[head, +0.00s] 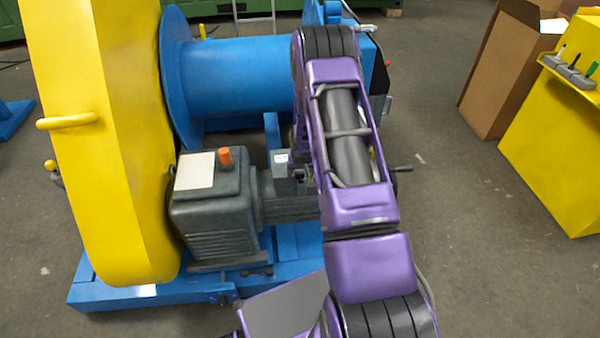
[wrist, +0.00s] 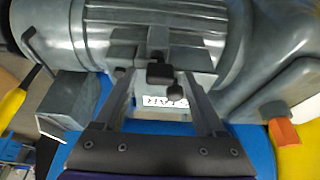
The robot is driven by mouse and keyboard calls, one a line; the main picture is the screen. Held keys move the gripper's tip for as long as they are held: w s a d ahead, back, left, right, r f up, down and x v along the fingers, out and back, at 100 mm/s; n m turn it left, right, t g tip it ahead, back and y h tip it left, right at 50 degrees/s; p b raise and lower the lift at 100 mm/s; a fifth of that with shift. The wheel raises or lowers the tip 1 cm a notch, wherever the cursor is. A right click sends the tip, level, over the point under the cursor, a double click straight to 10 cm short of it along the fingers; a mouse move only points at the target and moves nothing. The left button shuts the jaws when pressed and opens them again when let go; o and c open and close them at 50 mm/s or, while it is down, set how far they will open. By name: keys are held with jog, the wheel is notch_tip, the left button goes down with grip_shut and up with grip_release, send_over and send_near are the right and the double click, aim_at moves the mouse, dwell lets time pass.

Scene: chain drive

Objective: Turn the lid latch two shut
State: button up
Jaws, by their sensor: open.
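In the wrist view two small black latch-like knobs, one at the upper left (wrist: 159,73) and one at the lower right (wrist: 181,86), sit close together over a grey box with a white printed label (wrist: 165,101). I cannot tell which of them is latch two, nor how far either is turned. My gripper (wrist: 160,76) is open, with its two grey fingers on either side of the knobs. Whether a finger touches a knob is unclear. In the head view the grey box (head: 284,176) shows on the motor beside my purple arm; my arm hides the fingertips.
A grey gearbox (head: 212,212) with an orange cap (head: 225,156) stands left of the motor, against the yellow guard (head: 120,130). The blue drum (head: 238,75) lies behind.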

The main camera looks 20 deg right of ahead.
grip_shut()
dwell(0.3)
